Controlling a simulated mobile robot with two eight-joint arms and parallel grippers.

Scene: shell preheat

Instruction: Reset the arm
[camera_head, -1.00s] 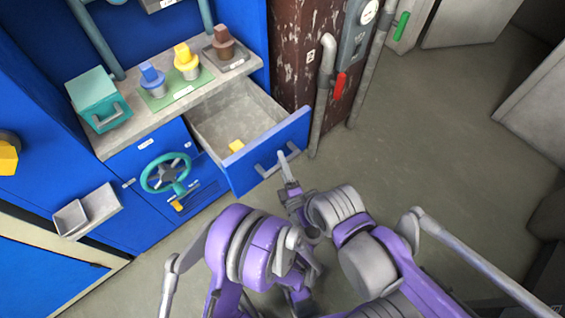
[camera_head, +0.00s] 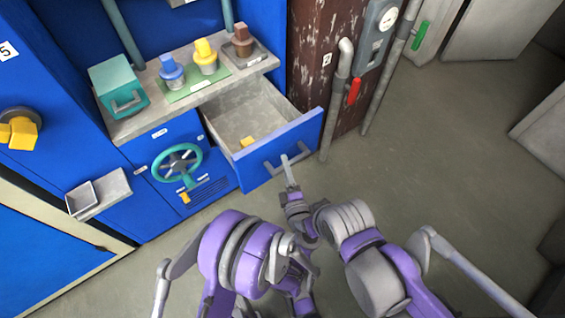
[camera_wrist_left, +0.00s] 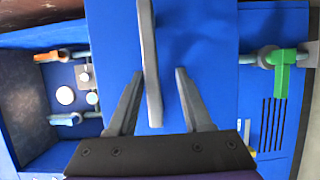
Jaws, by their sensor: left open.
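My left gripper (camera_head: 288,163) is at the front of the open drawer (camera_head: 300,131), by its grey bar handle (camera_head: 272,168). In the left wrist view my left gripper (camera_wrist_left: 158,100) is open, its two grey fingers apart. The handle (camera_wrist_left: 149,60) runs between the fingers in that view, in front of the blue drawer face (camera_wrist_left: 200,40); I cannot tell whether they touch. My purple arms fill the bottom of the head view. I do not see my right gripper.
The drawer holds a small yellow piece (camera_head: 246,142). Above it, a shelf carries a teal box (camera_head: 118,85) and blue, yellow and brown-topped plugs. Left of the drawer are a teal handwheel (camera_head: 160,163) and a small grey tray (camera_head: 115,190). Floor (camera_head: 430,150) at right is clear.

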